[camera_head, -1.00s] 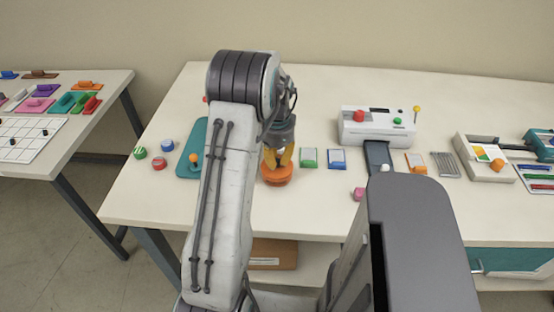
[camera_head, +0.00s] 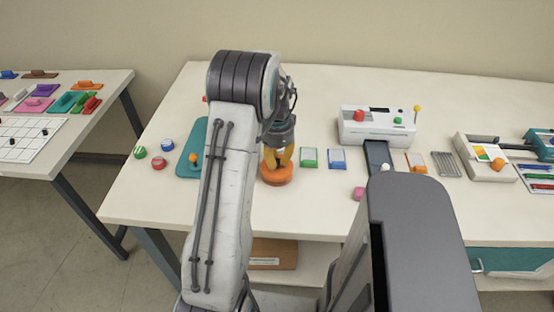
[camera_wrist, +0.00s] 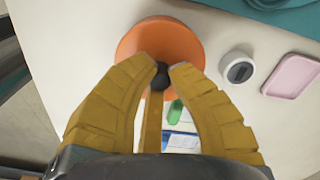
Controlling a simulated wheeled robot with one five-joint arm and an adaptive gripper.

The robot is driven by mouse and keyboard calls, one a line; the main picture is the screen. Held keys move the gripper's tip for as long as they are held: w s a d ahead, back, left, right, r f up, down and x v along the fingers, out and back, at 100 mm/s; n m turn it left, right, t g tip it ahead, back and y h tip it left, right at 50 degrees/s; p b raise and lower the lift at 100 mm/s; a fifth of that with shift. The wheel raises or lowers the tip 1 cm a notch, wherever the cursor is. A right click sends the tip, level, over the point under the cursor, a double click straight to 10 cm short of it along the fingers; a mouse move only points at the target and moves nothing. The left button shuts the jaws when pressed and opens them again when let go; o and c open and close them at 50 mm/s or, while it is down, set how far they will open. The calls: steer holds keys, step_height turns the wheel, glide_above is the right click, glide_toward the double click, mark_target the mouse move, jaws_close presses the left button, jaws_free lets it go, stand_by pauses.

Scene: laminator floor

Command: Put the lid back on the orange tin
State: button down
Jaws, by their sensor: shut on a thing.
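The orange tin (camera_head: 277,176) stands on the white table, just right of my forearm. My gripper (camera_head: 278,160) points down directly over it. In the wrist view, the yellow fingers of my gripper (camera_wrist: 161,68) are closed around the dark knob (camera_wrist: 160,79) of the round orange lid (camera_wrist: 142,42). In the head view, lid and tin show as one orange shape with no clear gap. I cannot tell whether the lid is fully seated, as the fingers cover part of it and the tin below is hidden in the wrist view.
A white laminator (camera_head: 377,130) stands at the back right. The table's front edge is near the tin.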

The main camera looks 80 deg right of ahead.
stand_by(0.8)
steer(key=c, duration=0.6)
jaws_free()
steer(key=shift+c, duration=0.2)
steer(key=shift+r, duration=0.1)
steer(key=shift+r+p, duration=2.6)
steer(key=shift+r, duration=0.8)
jaws_close()
steer(key=shift+f+b, duration=2.35)
steer(key=shift+f, duration=0.8)
